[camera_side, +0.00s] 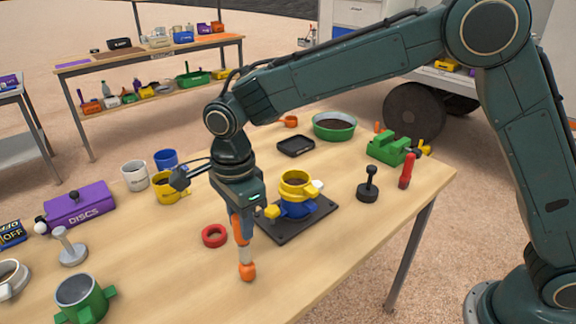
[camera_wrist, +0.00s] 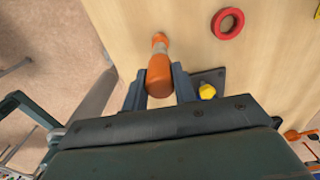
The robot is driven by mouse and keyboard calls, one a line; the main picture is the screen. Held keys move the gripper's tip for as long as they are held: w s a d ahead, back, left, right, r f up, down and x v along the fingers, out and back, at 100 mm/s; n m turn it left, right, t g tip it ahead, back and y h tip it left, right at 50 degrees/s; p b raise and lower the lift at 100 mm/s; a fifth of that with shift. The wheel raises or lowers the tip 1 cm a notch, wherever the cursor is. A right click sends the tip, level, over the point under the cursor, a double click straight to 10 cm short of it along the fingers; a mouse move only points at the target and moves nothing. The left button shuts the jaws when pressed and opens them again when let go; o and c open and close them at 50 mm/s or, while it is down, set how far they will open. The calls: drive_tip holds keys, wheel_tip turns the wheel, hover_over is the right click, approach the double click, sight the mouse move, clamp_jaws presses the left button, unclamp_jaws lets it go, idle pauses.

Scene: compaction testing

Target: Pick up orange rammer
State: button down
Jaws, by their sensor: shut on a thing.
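The orange rammer (camera_side: 247,270) hangs upright under my gripper (camera_side: 241,218) in the side view, with an orange handle, a grey middle and an orange foot. My gripper is shut on its handle. The foot is at or just above the table near the front edge; I cannot tell if it touches. In the wrist view the orange rammer (camera_wrist: 160,72) sits between the two dark fingers of my gripper (camera_wrist: 160,88), its far end pointing away toward the table.
A red ring (camera_side: 214,235) lies left of the rammer. A black plate (camera_side: 290,232) with a yellow and blue mould (camera_side: 296,208) stands just right. A black rammer (camera_side: 368,185) and a red one (camera_side: 406,170) stand further right. A green mould (camera_side: 82,300) stands front left.

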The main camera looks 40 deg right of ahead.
drive_tip(key=shift+r, duration=4.7)
drive_tip(key=c, duration=2)
unclamp_jaws()
clamp_jaws()
drive_tip(key=shift+w+d+r, duration=0.1)
drive_tip(key=shift+w+d, duration=0.15)
drive_tip(key=shift+d, duration=0.05)
drive_tip(key=w+d+r+m, duration=0.2)
drive_tip(key=d, duration=0.4)
drive_tip(key=w+d+r+m, duration=0.2)
drive_tip(key=w+d, duration=0.1)
drive_tip(key=d, duration=0.4)
drive_tip(key=w+d+r+m, duration=0.2)
drive_tip(key=d, duration=0.5)
drive_tip(key=shift+w+r, duration=0.3)
drive_tip(key=shift+f, duration=0.1)
